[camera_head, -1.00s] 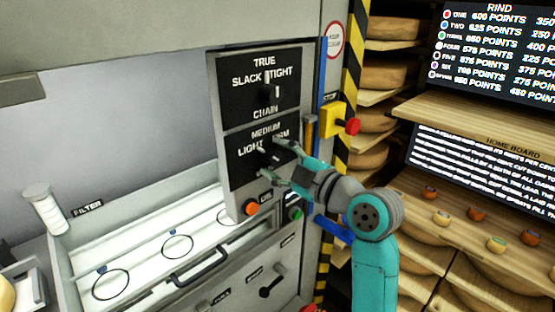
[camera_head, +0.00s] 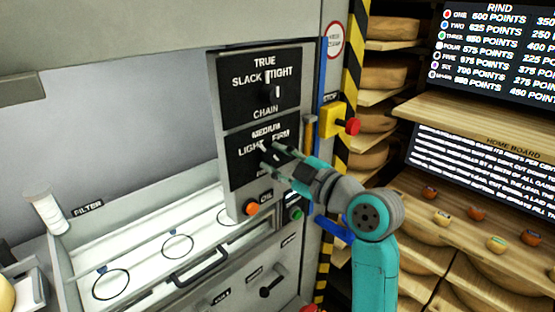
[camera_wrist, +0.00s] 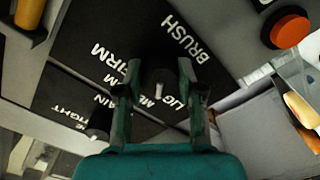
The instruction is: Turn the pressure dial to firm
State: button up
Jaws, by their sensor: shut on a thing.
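The pressure dial is a dark knob (camera_wrist: 160,78) on the lower black panel (camera_head: 240,172), which is lettered LIGHT, MEDIUM and FIRM. In the wrist view the knob sits between my two fingers, with a white mark on its side toward the MEDIUM and LIGHT lettering. I cannot tell its exact setting. My gripper (camera_head: 270,157) is shut on the knob; it also shows in the wrist view (camera_wrist: 159,72). My fingers hide much of the knob in the head view and part of the lettering in both views.
The chain knob (camera_head: 275,91) is just above, on the SLACK/TIGHT panel. An orange button (camera_head: 252,208) and a green button (camera_head: 296,213) sit below. A yellow stop box (camera_head: 334,120) with a red button is to the right. Cheese shelves (camera_head: 385,100) stand further right.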

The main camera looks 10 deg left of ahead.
jog(key=m, duration=0.4)
jog(key=shift+m, duration=0.3)
jog(key=m, duration=0.3)
jog(key=shift+f+m, duration=0.1)
jog(key=shift+m, duration=0.2)
jog(key=m, duration=0.4)
jog(key=shift+m, duration=1.8)
jog(key=o, duration=1.2)
jog(key=shift+c, duration=0.2)
